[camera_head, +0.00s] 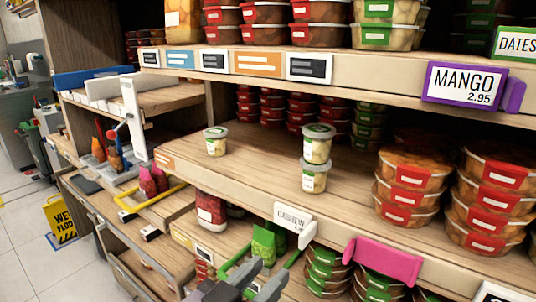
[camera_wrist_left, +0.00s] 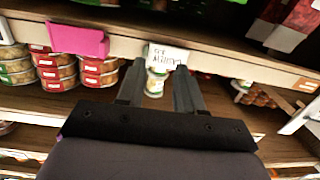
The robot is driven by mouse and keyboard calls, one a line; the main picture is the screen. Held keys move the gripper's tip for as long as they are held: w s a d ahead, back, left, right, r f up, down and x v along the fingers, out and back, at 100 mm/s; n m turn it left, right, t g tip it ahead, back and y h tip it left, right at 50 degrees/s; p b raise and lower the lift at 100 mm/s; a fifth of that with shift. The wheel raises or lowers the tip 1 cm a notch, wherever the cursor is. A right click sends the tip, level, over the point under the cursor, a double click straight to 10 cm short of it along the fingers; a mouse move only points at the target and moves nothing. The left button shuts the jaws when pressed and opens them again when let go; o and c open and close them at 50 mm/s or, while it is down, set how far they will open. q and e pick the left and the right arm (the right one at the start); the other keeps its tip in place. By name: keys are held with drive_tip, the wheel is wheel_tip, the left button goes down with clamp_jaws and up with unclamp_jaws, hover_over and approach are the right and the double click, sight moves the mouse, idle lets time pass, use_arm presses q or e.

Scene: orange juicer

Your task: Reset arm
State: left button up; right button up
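My left gripper (camera_head: 267,269) is at the bottom middle of the head view, in front of the lower shelf. In the left wrist view its two fingers (camera_wrist_left: 161,66) stand apart with a gap between them. A small white-lidded tub (camera_wrist_left: 155,83) shows beyond that gap, and I see no contact with it. In the head view, a white CASHEW price tag (camera_head: 293,217) hangs on the shelf edge above the gripper; it shows upside down in the wrist view (camera_wrist_left: 168,55). My right gripper is in neither view.
On the middle shelf are a single small tub (camera_head: 215,142), two stacked tubs (camera_head: 314,177) and red-labelled tub stacks (camera_head: 411,176). A pink tag holder (camera_head: 383,262) juts from the shelf edge. Green bags (camera_head: 264,243) stand close behind the gripper. Open floor (camera_head: 25,230) lies at left.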

use_arm(q)
drive_tip(key=s+a+f+n+g+y, duration=0.15)
drive_tip(key=a+f, duration=0.25)
drive_tip(key=f, duration=0.4)
drive_tip(key=s+a+f+n+y, duration=0.1)
drive_tip(key=a+f+y, duration=0.1)
drive_tip(key=a+f, duration=0.5)
drive_tip(key=s+a+f+n+g+y, duration=0.1)
drive_tip(key=a+f+y, duration=0.1)
drive_tip(key=f, duration=0.8)
drive_tip(key=s+a+f+g+y, duration=0.1)
drive_tip(key=s+a+f+y, duration=0.1)
drive_tip(key=s+a+f, duration=0.4)
drive_tip(key=shift+s+a+f+n, duration=0.25)
drive_tip(key=shift+s+f+n, duration=0.15)
drive_tip(key=shift+f, duration=0.4)
drive_tip(key=shift+g, duration=0.25)
